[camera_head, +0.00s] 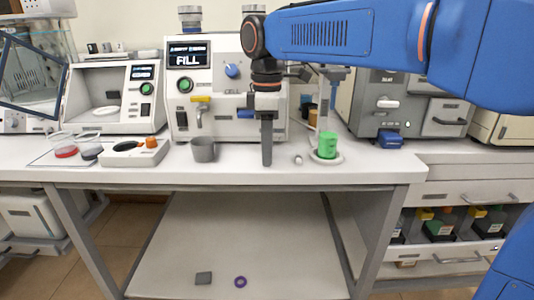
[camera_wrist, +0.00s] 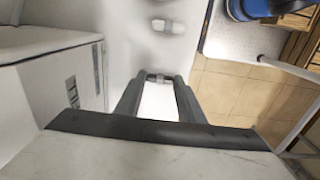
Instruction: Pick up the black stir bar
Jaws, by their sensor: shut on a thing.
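My gripper (camera_head: 267,158) points straight down at the white bench top, left of the green beaker. In the wrist view, the fingertips (camera_wrist: 159,78) are closed on a small dark piece, the black stir bar (camera_wrist: 158,77), which spans the gap between them. In the head view the bar is hidden by the fingers. Whether it touches the bench is hard to tell. A pale capsule-shaped bar (camera_wrist: 168,25) lies apart from the gripper; it also shows in the head view (camera_head: 298,160), just right of the fingers.
A green beaker (camera_head: 327,146) stands on a round pale base at the right. A grey cup (camera_head: 203,149) stands left of the gripper. The white machine with the FILL screen (camera_head: 205,90) is close behind. The bench's front edge (camera_head: 230,183) is near.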

